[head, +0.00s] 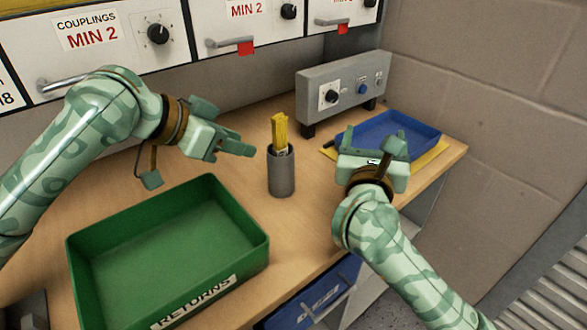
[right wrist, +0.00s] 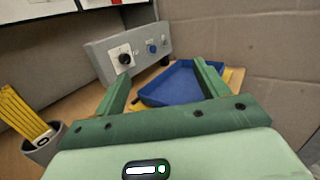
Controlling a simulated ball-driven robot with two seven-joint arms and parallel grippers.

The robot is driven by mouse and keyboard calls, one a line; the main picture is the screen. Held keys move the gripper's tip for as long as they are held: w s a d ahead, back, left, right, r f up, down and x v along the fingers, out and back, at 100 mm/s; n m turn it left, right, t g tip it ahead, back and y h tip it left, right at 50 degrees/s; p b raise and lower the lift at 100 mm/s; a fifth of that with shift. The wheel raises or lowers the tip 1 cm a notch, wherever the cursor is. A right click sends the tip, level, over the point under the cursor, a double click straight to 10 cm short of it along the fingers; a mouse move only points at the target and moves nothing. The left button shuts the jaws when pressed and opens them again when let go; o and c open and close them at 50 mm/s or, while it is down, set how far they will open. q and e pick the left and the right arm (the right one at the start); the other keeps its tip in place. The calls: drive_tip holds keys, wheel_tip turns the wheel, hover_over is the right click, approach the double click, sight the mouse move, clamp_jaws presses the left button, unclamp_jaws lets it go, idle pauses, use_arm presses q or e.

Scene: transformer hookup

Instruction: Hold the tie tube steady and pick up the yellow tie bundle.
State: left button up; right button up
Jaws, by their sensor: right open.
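The grey tie tube (head: 281,176) stands upright on the wooden bench in the middle of the head view. The yellow tie bundle (head: 280,132) stands in it, its upper part showing above the rim and its lower part hidden. In the right wrist view the bundle (right wrist: 20,112) and the tube (right wrist: 45,148) show at the lower left. My left gripper (head: 234,133) is left of the tube with its fingers apart, empty and touching neither. My right gripper (head: 371,140) is open and empty to the right of the tube, in front of the blue tray.
A green returns bin (head: 205,284) stands left of the tube near the front. A blue tray (head: 417,128) lies at the right on a yellow mat. A grey control box (head: 345,86) stands behind. The bench around the tube is clear.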

drive_tip(key=s+a+f+n+y, duration=0.1)
drive_tip(key=s+a+n+y, duration=0.2)
drive_tip(key=a+y, duration=0.3)
drive_tip(key=s+a+f+n+y, duration=0.1)
drive_tip(key=s+a+n+y, duration=0.2)
drive_tip(key=a, duration=0.6)
drive_tip(key=y, duration=0.1)
approach(285, 182)
drive_tip(key=w, duration=0.3)
drive_tip(key=shift+w+a+r+g, duration=0.2)
drive_tip(key=shift+a+r+g, duration=0.1)
drive_tip(key=shift+a+r, duration=0.1)
drive_tip(key=x, duration=0.6)
drive_tip(key=shift+w+f, duration=0.1)
drive_tip(key=shift+w+a, duration=0.2)
drive_tip(key=shift+w, duration=0.5)
